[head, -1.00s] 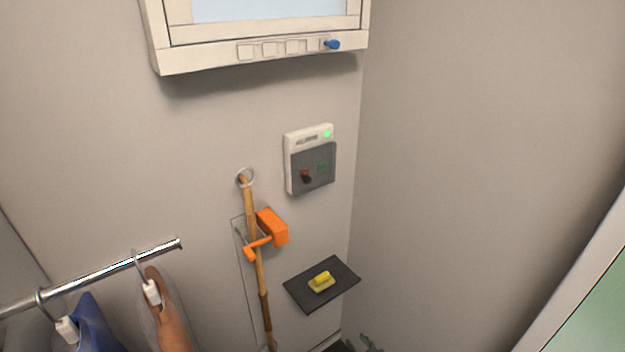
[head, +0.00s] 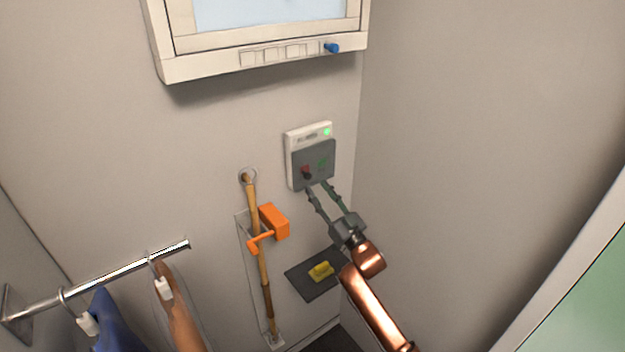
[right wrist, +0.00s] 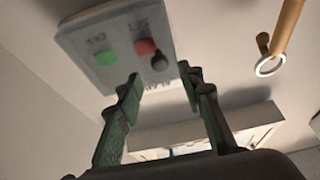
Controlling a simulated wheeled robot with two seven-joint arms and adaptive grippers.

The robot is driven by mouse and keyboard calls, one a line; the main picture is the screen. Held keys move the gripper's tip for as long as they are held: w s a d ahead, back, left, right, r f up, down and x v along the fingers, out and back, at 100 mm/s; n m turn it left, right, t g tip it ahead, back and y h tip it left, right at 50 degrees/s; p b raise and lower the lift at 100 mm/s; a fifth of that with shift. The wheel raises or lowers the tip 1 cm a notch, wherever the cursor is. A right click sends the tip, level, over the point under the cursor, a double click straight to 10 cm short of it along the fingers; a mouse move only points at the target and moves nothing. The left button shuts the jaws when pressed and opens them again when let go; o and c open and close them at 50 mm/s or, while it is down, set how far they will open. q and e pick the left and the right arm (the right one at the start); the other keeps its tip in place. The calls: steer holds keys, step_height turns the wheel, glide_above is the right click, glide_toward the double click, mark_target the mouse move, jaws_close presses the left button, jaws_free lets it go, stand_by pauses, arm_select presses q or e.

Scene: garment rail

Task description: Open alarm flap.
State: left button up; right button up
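The alarm box (head: 308,132) is on the wall, white on top with a green light. Its dark grey flap (head: 314,165) covers the lower part and looks closed, with a red mark, a green mark and a dark knob (head: 307,175). In the right wrist view the flap (right wrist: 118,45) and the knob (right wrist: 159,63) show close up. My right gripper (head: 319,187) is open, its fingers pointing up at the flap's lower edge. In the right wrist view the right gripper's fingers (right wrist: 160,82) stand apart, below the knob; contact cannot be told. My left gripper is not in view.
An orange bracket (head: 273,222) and a wooden pole (head: 263,270) are left of my right arm. A dark shelf (head: 300,285) with a yellow object (head: 321,271) is below. A garment rail (head: 120,274) is lower left. A white-framed panel (head: 210,66) hangs above.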

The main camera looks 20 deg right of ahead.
mark_target(309, 177)
steer(key=shift+p+x, duration=0.4)
steer(key=shift+x, duration=1.9)
steer(key=shift+f, duration=0.1)
jaws_close()
